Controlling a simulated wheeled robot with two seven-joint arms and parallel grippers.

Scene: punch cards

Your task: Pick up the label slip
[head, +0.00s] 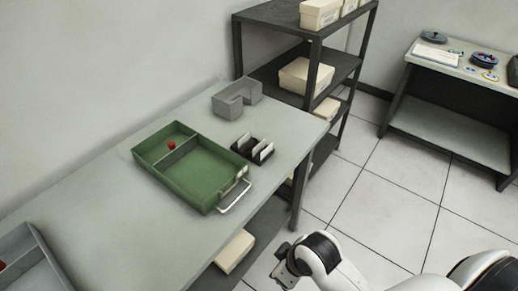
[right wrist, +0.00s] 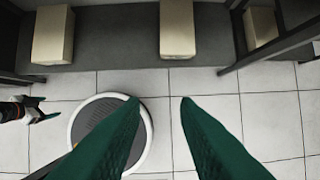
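I cannot clearly make out a label slip. A small pale piece sits at the front corner of the green tray (head: 205,190), by its metal handle (head: 235,197), too small to identify. A black holder (head: 241,147) with white cards (head: 263,152) stands just right of the tray. My right gripper (right wrist: 160,100) is open and empty, above the floor; in the head view its arm is at the lower right, off the table. My left gripper (right wrist: 45,116) seems to show at the left edge of the right wrist view; its opening is unclear.
The tray, with a red ball (head: 171,145) in it, lies on the grey table (head: 120,228). A grey open box (head: 237,98) is behind. A dark shelf (head: 318,60) holds cream boxes (head: 306,76). A side table (head: 450,75) stands far right. Floor between is clear.

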